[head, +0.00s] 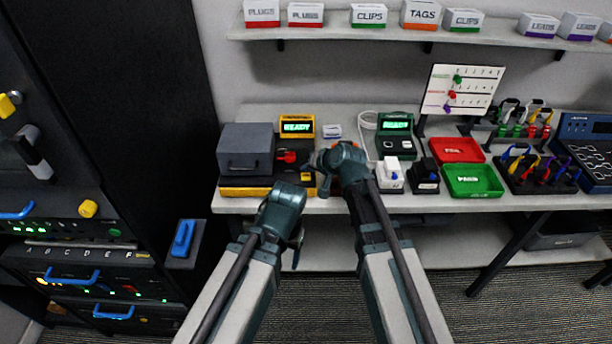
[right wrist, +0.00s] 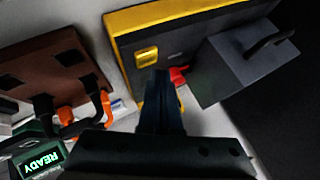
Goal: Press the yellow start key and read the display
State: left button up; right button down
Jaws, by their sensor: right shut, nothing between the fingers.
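The yellow-framed tester stands at the left of the bench, with a grey box (head: 246,150) on it. Its display (head: 297,127) shows green text reading READY. The yellow start key (head: 295,171) is on its front part; in the right wrist view the key (right wrist: 147,57) is a small yellow square. My right gripper (head: 314,159) is shut and empty beside the tester. In the right wrist view its fingertips (right wrist: 162,74) are just below the key in the picture; whether they touch it I cannot tell. My left gripper (head: 297,248) hangs low in front of the bench, its fingers unclear.
A red plug (head: 286,156) sits at the tester's box, close to my right fingers. A green device (head: 395,124) also shows READY. A brown block (right wrist: 50,72) with orange-ended leads lies nearby. Red (head: 457,149) and green (head: 472,180) trays stand to the right.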

aim_at(308, 178)
dwell(0.7)
jog(key=shift+f+b, duration=0.4)
jog(key=shift+b, duration=0.05)
jog(key=shift+f+b, duration=0.4)
dwell(0.4)
jog(key=shift+r, duration=0.1)
jog(key=shift+r+p, duration=0.75)
jog(key=shift+p, duration=0.1)
notch_tip(308, 178, up, 5)
jog(key=p, duration=0.5)
dwell(0.3)
